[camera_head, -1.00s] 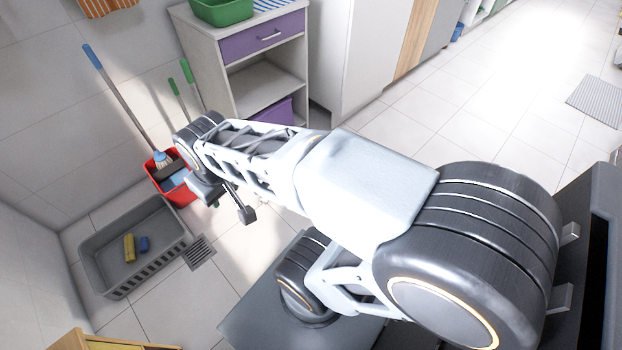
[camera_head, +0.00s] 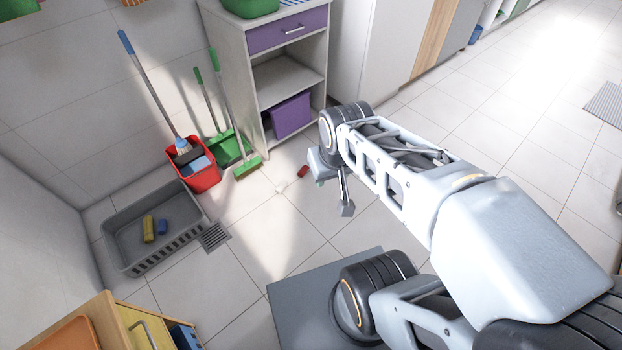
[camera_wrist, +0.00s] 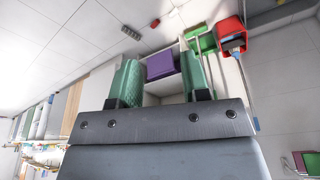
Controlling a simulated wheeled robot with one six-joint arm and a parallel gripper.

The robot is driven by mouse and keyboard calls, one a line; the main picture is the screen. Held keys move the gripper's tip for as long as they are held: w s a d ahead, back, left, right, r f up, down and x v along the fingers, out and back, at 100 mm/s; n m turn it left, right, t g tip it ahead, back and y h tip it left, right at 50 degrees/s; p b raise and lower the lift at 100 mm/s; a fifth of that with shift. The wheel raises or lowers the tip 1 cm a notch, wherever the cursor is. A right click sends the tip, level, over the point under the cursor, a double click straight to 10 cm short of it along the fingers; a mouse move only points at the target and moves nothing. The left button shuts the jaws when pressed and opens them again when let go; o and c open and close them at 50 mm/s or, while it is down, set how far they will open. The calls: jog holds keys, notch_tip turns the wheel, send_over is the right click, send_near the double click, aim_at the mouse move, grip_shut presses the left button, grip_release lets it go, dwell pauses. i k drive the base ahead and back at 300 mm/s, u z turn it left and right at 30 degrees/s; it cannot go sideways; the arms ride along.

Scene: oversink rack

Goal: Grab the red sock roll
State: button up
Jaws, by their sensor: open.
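A small red roll (camera_head: 303,171), which looks like the red sock roll, lies on the tiled floor in front of the drawer cabinet. It also shows as a small red spot near the top of the wrist view (camera_wrist: 155,22).
A red bucket (camera_head: 205,181), a broom and a green dustpan (camera_head: 226,150) stand by the wall. The cabinet (camera_head: 268,129) holds a purple bin (camera_head: 291,115).

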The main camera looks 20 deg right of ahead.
aim_at(305, 168)
jog(key=z, duration=0.3)
jog(key=i, duration=0.45)
jog(key=z, duration=1)
jog(key=i, duration=1.5)
jog(key=u, duration=2.4)
